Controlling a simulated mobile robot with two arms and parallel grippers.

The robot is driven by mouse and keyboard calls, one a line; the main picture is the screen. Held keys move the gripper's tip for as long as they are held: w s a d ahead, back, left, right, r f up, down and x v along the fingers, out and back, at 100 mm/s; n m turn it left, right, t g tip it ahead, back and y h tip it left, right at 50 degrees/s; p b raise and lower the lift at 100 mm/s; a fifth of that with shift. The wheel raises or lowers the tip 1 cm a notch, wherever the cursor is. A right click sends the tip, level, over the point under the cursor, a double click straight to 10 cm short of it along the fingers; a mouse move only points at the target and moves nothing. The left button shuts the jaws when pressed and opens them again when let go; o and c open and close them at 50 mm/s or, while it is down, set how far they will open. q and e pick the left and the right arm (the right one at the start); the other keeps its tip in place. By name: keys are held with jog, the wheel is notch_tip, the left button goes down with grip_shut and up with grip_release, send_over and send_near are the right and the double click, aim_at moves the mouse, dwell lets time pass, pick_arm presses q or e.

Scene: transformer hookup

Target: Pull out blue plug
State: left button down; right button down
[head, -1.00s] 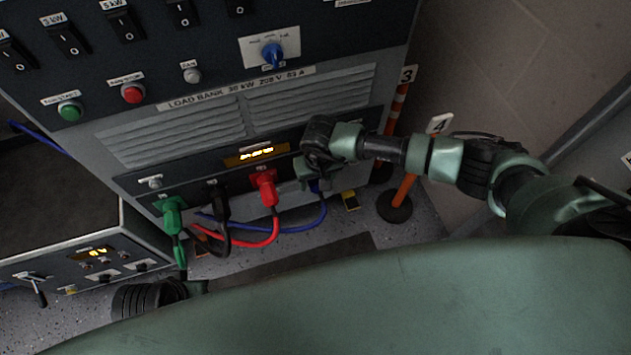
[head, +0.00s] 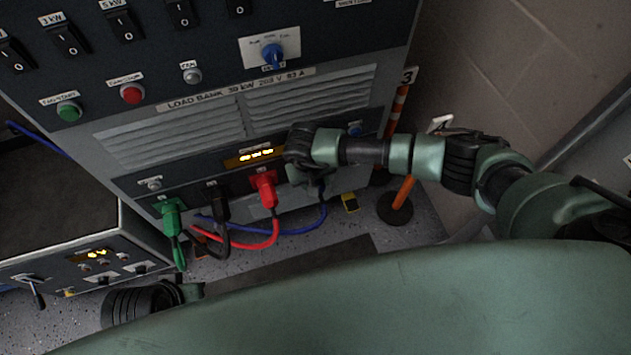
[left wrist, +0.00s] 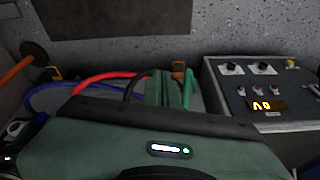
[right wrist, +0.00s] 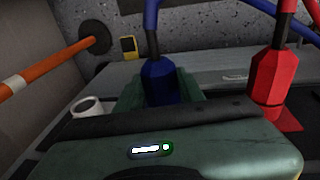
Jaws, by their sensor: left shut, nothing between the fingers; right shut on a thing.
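My right gripper (head: 306,176) is at the lower front of the load bank (head: 205,127), just right of the red plug (head: 265,188). It is shut on the blue plug (right wrist: 160,82), with a finger on each side in the right wrist view. The plug's front end is hidden behind the gripper body, so I cannot tell whether it still touches its socket. The blue cable (head: 323,210) hangs from it. My left gripper (head: 194,290) is low in front of the machine, and its fingers are shut and empty in the left wrist view (left wrist: 168,90).
The green plug (head: 171,218) and black plug (head: 220,205) sit left of the red plug. An orange-striped post (head: 402,191) stands right of the machine. A small yellow device (head: 350,202) lies on the floor. A grey control box (head: 95,265) stands at left.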

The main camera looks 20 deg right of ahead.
jog(key=shift+a+f+h+b, duration=0.15)
jog(key=shift+h+b, duration=0.4)
jog(key=shift+h, duration=0.75)
jog(key=shift+a+f+h+b, duration=0.1)
jog(key=shift+h+b, duration=0.4)
jog(key=shift+b, duration=0.05)
jog(key=shift+h+b, duration=0.6)
jog(key=shift+h, duration=0.1)
pick_arm(q)
jog(key=w+r+t, duration=0.1)
jog(key=w+d+r+t, duration=0.1)
jog(key=shift+w, duration=0.35)
